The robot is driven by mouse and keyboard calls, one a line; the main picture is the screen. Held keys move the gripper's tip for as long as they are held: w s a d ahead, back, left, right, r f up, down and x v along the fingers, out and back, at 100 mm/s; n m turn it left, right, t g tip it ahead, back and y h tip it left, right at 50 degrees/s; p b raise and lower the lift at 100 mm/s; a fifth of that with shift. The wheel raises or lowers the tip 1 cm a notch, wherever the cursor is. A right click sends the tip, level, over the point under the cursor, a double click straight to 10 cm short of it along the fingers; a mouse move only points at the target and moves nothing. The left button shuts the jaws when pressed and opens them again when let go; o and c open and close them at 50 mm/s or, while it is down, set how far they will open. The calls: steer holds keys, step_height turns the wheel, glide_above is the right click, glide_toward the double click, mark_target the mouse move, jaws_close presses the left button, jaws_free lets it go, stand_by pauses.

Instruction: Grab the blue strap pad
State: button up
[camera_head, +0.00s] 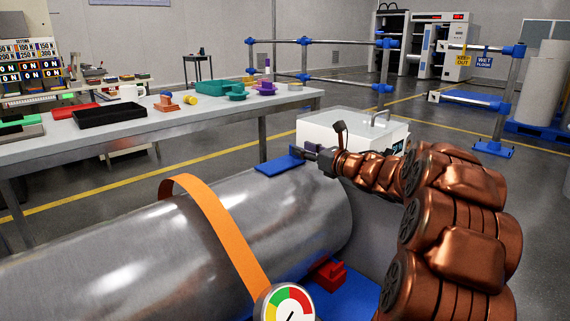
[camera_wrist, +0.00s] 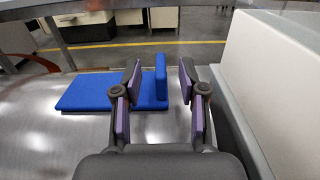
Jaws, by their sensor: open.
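The blue strap pad (camera_head: 278,166) lies on top of the big metal cylinder (camera_head: 120,255) near its far end. In the wrist view the pad (camera_wrist: 88,93) is a flat blue plate with an upright blue tab (camera_wrist: 161,78) at its right end. My gripper (camera_head: 303,153) is at the pad's right end. In the wrist view my gripper (camera_wrist: 161,68) is open, with purple-lined fingers. The tab shows between the fingers, a little closer to the right one. No contact shows; the left finger hides part of the plate.
An orange strap (camera_head: 215,225) wraps the cylinder. A dial gauge (camera_head: 291,303) and a red clamp-like part (camera_head: 328,274) are in front. A white box (camera_head: 345,130) stands close behind my gripper; its wall also fills the wrist view's right side (camera_wrist: 280,75). A workbench (camera_head: 190,124) stands behind.

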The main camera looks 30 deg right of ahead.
mark_target(281, 158)
steer(key=shift+b+x, duration=0.3)
steer(key=shift+x, duration=1.55)
steer(key=shift+c, duration=0.4)
jaws_close()
